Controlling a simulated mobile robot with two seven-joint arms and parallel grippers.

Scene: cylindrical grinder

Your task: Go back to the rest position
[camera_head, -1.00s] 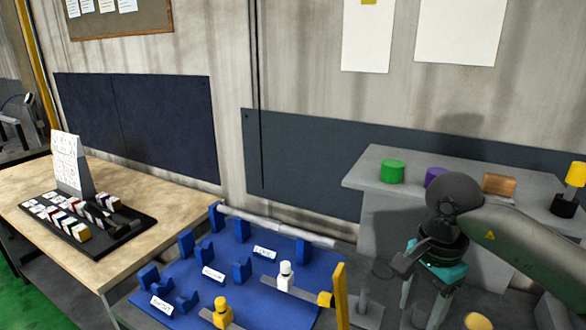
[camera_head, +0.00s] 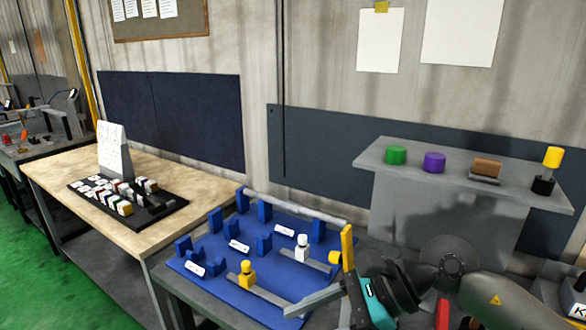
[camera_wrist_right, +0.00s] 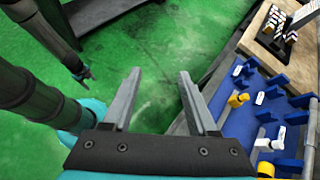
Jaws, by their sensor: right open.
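My right gripper (camera_wrist_right: 160,85) is open in the wrist view, with nothing between its fingers and green floor beyond them. In the head view it shows as a teal and dark hand with a grey finger in front of the blue fixture board (camera_head: 212,275), over its near right edge. I cannot tell whether it touches the board. In the wrist view, what looks like my left gripper (camera_wrist_right: 85,73) hangs over the floor at upper left. It is too small and dark to tell its state. My left arm is not in the head view.
The blue board carries blue holders, a white-topped piece (camera_head: 302,247), a yellow-topped piece (camera_head: 246,272) and a yellow post (camera_head: 347,245). A wooden table (camera_head: 60,175) stands left. A grey shelf (camera_head: 400,181) behind holds green, purple, brown and yellow items. Green floor (camera_head: 50,240) is open at left.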

